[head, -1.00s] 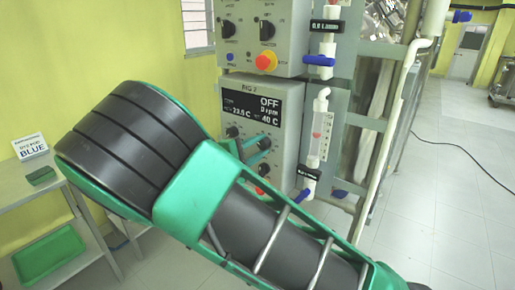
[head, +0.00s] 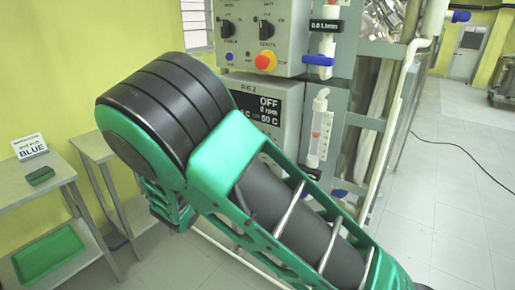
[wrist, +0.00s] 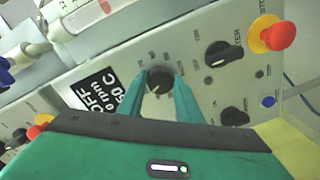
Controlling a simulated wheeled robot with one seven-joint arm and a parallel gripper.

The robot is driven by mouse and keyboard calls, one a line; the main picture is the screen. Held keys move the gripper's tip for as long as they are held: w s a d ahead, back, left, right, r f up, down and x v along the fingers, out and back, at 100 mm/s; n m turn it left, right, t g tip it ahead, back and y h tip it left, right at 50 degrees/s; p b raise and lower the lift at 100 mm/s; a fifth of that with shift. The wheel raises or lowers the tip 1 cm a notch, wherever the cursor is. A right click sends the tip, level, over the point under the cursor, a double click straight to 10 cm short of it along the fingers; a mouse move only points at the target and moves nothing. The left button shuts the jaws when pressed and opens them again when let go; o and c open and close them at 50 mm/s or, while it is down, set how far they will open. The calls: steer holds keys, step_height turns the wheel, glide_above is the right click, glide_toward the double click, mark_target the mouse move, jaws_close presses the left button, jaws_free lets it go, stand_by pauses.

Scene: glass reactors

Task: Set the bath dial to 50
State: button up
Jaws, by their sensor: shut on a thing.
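The dial between my fingers, taken as the bath dial (wrist: 159,79), is a round black knob with a pale pointer mark on the grey RIG 2 panel. My gripper (wrist: 161,92) is shut on it, one green finger on each side. The dial's scale labels are too small to read. The RIG 2 display (head: 266,108) shows OFF, 0 rpm and a set temperature that appears to read 50 C; it also shows tilted in the wrist view (wrist: 101,102). In the head view my arm hides the dial and my fingertips.
Beside the dial are another black knob (wrist: 222,54), a lower black knob (wrist: 235,117) and a red stop button (wrist: 282,36). A flow tube with a blue valve (head: 318,60) stands right of the panels. A metal side table (head: 40,190) stands at left.

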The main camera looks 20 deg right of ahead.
steer(key=shift+f+m, duration=0.3)
steer(key=shift+m, duration=0.2)
steer(key=o, duration=1)
steer(key=shift+o, duration=0.2)
steer(key=shift+r, duration=0.1)
steer(key=shift+a, duration=0.1)
steer(key=v, duration=1)
steer(key=shift+s+a, duration=0.2)
steer(key=shift+a, duration=0.05)
steer(key=shift+d, duration=0.1)
